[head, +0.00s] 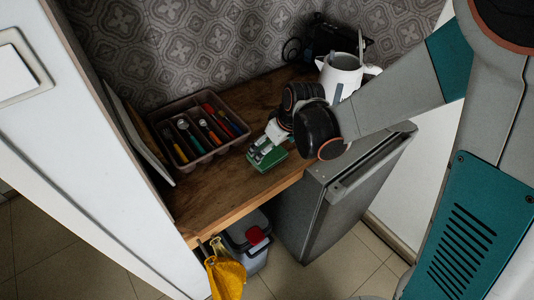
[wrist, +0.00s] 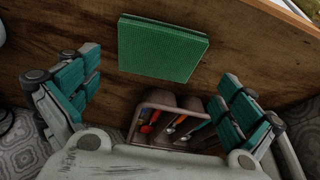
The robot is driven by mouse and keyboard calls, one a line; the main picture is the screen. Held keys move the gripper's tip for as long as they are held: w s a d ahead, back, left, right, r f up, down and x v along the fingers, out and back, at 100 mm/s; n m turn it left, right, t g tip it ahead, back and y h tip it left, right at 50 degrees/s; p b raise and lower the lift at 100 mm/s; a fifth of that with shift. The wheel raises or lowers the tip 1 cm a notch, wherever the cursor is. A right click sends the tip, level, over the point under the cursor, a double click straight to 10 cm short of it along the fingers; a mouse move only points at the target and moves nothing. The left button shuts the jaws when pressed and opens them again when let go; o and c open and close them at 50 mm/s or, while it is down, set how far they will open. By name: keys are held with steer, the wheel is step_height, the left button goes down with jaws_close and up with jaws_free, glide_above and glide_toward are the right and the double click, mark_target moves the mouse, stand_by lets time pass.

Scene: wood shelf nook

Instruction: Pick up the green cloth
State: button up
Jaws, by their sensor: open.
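The green cloth (wrist: 163,48) is a flat, folded, roughly rectangular piece with a ribbed texture. It lies on the wooden counter in the wrist view. My gripper (wrist: 158,84) is open and empty, with its teal-padded fingers spread wide to the left and right. The cloth lies beyond the gap between them, toward the top of the picture, and no finger appears to touch it. In the head view my gripper (head: 268,148) is low over the counter, where its green parts and the cloth are hard to tell apart.
A cutlery tray (head: 168,119) with colourful-handled utensils stands left of my gripper; it also shows in the wrist view (wrist: 158,97). A white kettle (head: 342,75) stands at the back right. The counter (head: 212,188) is clear toward its front edge. A yellow cloth (head: 226,276) hangs below.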

mark_target(269, 154)
steer(key=b+x, duration=0.2)
steer(key=x, duration=0.3)
steer(key=shift+w, duration=0.15)
steer(key=shift+d, duration=0.1)
steer(key=c, duration=0.7)
steer(key=shift+r, duration=0.1)
step_height(269, 154, up, 20)
steer(key=p, duration=0.6)
stand_by(0.3)
steer(key=o, duration=0.7)
